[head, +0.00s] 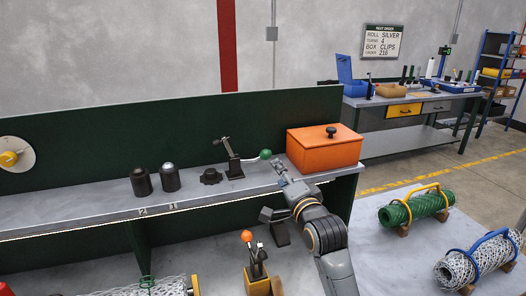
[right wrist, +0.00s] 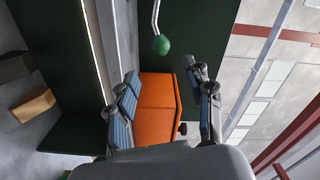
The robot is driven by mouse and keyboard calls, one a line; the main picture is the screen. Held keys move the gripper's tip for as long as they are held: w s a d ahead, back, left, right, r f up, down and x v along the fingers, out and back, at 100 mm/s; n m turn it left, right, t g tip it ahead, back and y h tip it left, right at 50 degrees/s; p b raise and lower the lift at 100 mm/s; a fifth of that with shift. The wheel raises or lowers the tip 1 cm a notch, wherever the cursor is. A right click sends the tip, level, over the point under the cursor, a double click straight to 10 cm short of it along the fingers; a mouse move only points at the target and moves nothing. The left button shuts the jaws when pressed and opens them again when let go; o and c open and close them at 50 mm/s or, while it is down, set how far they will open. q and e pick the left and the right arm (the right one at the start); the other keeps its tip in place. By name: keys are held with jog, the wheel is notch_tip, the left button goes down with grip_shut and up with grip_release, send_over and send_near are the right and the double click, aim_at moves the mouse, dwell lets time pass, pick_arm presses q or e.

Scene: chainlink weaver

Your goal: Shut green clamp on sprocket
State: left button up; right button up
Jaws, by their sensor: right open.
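The green clamp stands on the shelf, with a dark base and post (head: 234,165) and a lever ending in a green ball (head: 266,154). The lever reaches out to the right, roughly level. A dark toothed piece, likely the sprocket (head: 210,176), lies just left of the clamp base. My right gripper (head: 280,172) is open, just below and right of the green ball. In the right wrist view the green ball (right wrist: 161,45) is ahead of the open fingers (right wrist: 161,72), not between them. My left gripper is not in view.
An orange box (head: 325,150) with a black knob stands right beside my gripper; it also shows in the right wrist view (right wrist: 155,105). An orange-ball clamp (head: 248,236) is below. Green (head: 412,207) and silver (head: 475,262) mesh rolls lie right.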

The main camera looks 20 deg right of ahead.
aim_at(268, 156)
jog(key=w, duration=0.2)
jog(key=w+p, duration=0.1)
jog(key=w, duration=0.3)
jog(key=shift+a+r, duration=0.1)
jog(key=shift+r, duration=0.15)
jog(key=w+p, duration=0.1)
jog(key=w, duration=0.4)
jog(key=shift+a+f, duration=0.1)
jog(key=shift+w+p, duration=0.3)
jog(key=shift+w, duration=0.25)
jog(key=shift+f, duration=0.1)
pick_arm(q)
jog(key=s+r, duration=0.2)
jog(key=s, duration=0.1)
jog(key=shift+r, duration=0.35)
pick_arm(e)
jog(key=shift+w, duration=0.1)
grip_shut()
